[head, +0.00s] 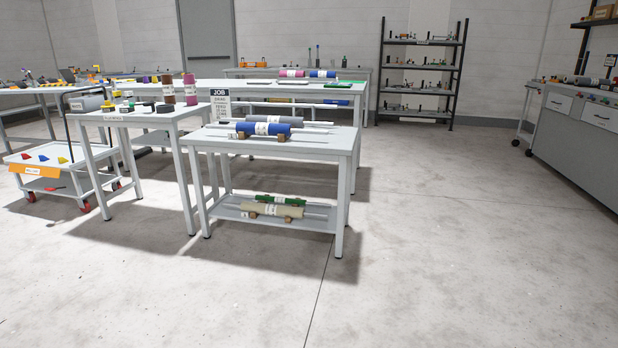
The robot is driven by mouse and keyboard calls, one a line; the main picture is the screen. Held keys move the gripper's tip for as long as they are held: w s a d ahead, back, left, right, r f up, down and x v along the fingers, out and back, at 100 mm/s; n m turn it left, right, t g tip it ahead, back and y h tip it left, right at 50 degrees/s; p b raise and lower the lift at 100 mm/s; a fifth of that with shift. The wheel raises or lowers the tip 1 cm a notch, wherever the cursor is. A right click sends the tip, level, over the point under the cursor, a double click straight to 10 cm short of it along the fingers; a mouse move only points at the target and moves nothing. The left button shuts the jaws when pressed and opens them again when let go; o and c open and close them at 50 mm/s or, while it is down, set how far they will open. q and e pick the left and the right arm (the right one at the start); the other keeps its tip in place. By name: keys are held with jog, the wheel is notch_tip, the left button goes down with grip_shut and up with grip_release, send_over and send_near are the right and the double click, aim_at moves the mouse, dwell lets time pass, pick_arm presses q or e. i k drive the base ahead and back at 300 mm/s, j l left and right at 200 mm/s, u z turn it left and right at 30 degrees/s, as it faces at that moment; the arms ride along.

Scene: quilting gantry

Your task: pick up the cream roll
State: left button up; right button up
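The cream roll (258,210) lies on its side on the lower shelf (318,222) of the middle table, at the front. It has a white label band and rests on small brown blocks. A green roll (290,201) lies just behind it. The table's upper top overhangs the shelf, and the front between the legs looks open. Neither of my grippers is in view.
The floor (420,270) in front and right is clear.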

aim_at(245, 206)
jog(key=i+j+u, duration=0.2)
jog(key=i+u, duration=0.15)
jog(key=i, duration=0.4)
jog(key=i+u, duration=0.35)
jog(key=i, duration=0.4)
jog(key=i+l+u, duration=0.35)
jog(key=i, duration=0.35)
jog(key=i+j+z, duration=0.1)
jog(key=i, duration=0.3)
jog(key=i+j+z, duration=0.1)
jog(key=i, duration=0.35)
jog(key=i+j+z, duration=0.1)
jog(key=i, duration=0.3)
